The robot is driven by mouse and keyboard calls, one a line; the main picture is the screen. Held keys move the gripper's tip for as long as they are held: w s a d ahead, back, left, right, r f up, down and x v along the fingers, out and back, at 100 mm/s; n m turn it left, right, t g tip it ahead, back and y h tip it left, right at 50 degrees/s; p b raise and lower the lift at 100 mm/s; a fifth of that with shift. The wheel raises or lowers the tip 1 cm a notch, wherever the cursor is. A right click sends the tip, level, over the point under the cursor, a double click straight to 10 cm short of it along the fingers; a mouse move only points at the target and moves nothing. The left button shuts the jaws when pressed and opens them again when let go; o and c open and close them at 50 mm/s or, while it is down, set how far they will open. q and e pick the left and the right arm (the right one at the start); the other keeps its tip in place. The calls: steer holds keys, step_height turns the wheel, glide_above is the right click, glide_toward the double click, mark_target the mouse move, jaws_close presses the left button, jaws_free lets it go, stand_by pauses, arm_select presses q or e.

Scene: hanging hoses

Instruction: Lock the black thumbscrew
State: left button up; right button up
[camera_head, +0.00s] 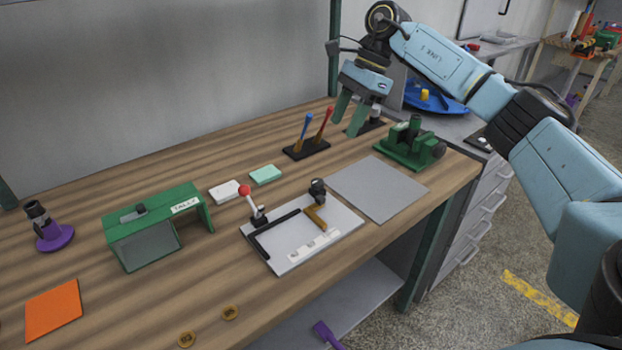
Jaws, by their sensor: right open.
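A black knob (318,187), which looks like the thumbscrew, stands on the white fixture plate (333,237), beside a brown angled piece (316,218). Whether it is locked cannot be told. My right gripper (347,120) hangs at the back right of the bench, its green fingers open and pointing down. It is well apart from the knob, in front of or over a small black base (376,126) that it partly hides. I see nothing between the fingers. My left gripper is not in view.
A red-ball lever (245,191) rises from the plate's left corner. A black rack holds two screwdrivers (307,149). A green vise (409,147) stands at right beside a bare grey mat (376,187). A green tally box (155,230) stands at left.

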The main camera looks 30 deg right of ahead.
steer(key=b, duration=0.3)
glide_toward(320, 180)
steer(key=x, duration=0.6)
steer(key=shift+a+f, duration=0.25)
steer(key=shift+f, duration=0.1)
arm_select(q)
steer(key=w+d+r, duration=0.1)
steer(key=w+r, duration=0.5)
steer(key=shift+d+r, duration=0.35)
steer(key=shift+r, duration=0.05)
arm_select(e)
steer(key=shift+w+a+f, duration=0.1)
steer(key=shift+a+f, duration=0.15)
steer(key=shift+f, duration=0.35)
steer(key=shift+c, duration=0.3)
steer(key=c, duration=0.9)
